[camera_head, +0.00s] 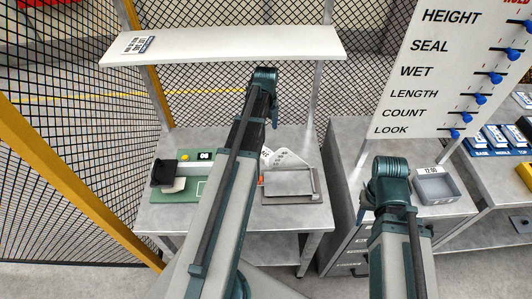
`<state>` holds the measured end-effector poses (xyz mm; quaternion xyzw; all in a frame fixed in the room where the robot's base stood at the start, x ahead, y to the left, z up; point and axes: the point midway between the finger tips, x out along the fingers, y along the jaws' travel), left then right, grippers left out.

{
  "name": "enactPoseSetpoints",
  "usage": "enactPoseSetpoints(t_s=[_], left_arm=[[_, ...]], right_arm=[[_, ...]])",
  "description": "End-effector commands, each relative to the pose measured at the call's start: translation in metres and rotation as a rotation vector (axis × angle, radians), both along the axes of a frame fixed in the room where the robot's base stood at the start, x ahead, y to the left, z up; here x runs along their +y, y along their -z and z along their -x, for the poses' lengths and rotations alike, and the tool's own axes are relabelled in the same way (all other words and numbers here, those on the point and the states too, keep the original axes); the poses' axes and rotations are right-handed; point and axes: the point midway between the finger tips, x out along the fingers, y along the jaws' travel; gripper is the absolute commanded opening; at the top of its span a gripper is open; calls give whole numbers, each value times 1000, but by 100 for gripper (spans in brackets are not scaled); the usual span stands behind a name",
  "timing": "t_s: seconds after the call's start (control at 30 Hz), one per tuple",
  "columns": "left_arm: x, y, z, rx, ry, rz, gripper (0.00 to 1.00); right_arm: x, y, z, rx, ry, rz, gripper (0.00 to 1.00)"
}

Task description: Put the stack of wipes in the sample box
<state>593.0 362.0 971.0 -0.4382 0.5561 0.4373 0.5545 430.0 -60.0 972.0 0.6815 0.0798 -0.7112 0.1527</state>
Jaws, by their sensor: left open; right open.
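My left gripper (266,88) is at the far end of my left arm, above the back of the middle bench; it is open, and its fingertips are hard to make out. My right gripper (388,180) is open in front of the drawer cabinet, its fingers mostly hidden by its own wrist. A small white pad (174,185), possibly the stack of wipes, lies on a green board at the bench's left. A shallow grey open box (440,201) marked 12:00 stands on the cabinet top, right of my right gripper; I cannot tell whether it is the sample box.
A grey tray (306,199) and white dotted cards (287,157) sit right of my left arm on the bench. A black-ended device (163,173) stands on the green board (180,198). A white shelf (215,47) overhangs the bench; a lettered board (435,70) rises behind the cabinet.

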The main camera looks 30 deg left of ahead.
Motion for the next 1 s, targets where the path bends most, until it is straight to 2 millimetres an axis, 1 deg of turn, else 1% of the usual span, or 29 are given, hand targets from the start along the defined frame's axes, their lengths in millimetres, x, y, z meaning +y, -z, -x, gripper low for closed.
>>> enactPoseSetpoints(t_s=[0.17, 0.63, 0.77, 1.0], left_arm=[[0, 15, 0, 0, 0, -2, 100], [0, 79, 0, -1, 0, -3, 100], [0, 87, 0, -1, -1, -3, 100], [1, 88, -1, -1, -1, -3, 100]], right_arm=[[0, 15, 0, 0, 0, 0, 47], [0, 79, 0, 0, 0, 0, 47], [0, 87, 0, 0, 0, 0, 47], [0, 88, 0, 0, 0, 0, 47]])
